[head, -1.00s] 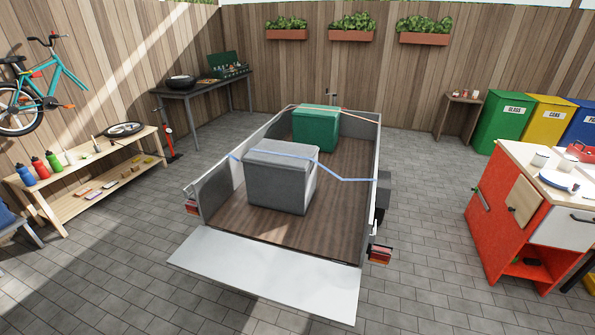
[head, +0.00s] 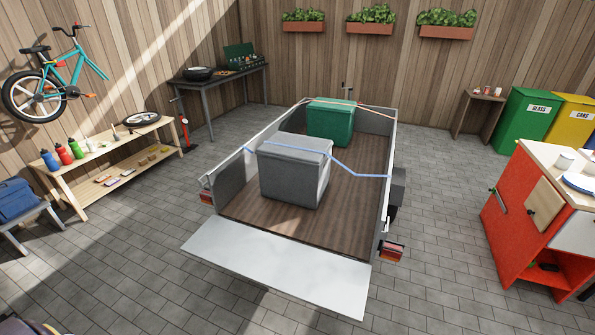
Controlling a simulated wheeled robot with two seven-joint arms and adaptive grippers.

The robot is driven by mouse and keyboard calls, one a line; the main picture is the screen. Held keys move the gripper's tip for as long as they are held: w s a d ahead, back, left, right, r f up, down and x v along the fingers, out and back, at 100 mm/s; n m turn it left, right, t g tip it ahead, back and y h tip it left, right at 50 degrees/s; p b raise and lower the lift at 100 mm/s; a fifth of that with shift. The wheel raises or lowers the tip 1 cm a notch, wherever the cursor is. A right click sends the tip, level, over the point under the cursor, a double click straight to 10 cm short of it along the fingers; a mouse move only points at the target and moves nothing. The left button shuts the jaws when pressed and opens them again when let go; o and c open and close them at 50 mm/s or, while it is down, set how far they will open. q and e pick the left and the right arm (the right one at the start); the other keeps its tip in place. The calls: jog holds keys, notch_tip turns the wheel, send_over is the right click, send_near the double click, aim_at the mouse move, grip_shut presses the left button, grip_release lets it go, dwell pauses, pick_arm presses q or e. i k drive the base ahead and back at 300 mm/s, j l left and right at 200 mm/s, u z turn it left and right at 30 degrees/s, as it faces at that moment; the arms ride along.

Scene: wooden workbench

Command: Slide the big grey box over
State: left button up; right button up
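The big grey box (head: 292,173) sits on the wooden bed of a trailer (head: 261,224), towards its left side. A blue strap (head: 356,171) runs across the trailer from the left wall, over the box's top, to the right wall. A green box (head: 330,123) stands behind it at the front of the bed, with an orange strap (head: 371,112) near it. The trailer's pale ramp (head: 280,270) is folded down towards me. Neither of my grippers is in view.
A wooden bench with bottles (head: 110,165) is at left, beside a stool with a blue bag (head: 16,199). A red cabinet (head: 518,220) stands at right. Recycling bins (head: 524,121) are behind it. Paving around the trailer and bed floor right of the grey box are clear.

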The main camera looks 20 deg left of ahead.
aim_at(296, 176)
jog(key=z, duration=0.8)
jog(key=j+z, duration=0.15)
jog(key=z, duration=0.65)
jog(key=j+z, duration=0.1)
jog(key=z, duration=0.7)
jog(key=j+z, duration=0.1)
jog(key=z, duration=1.55)
jog(key=k+z, duration=0.1)
jog(key=z, duration=1.5)
jog(key=l+z, duration=0.15)
jog(key=z, duration=0.65)
jog(key=k+l, duration=0.05)
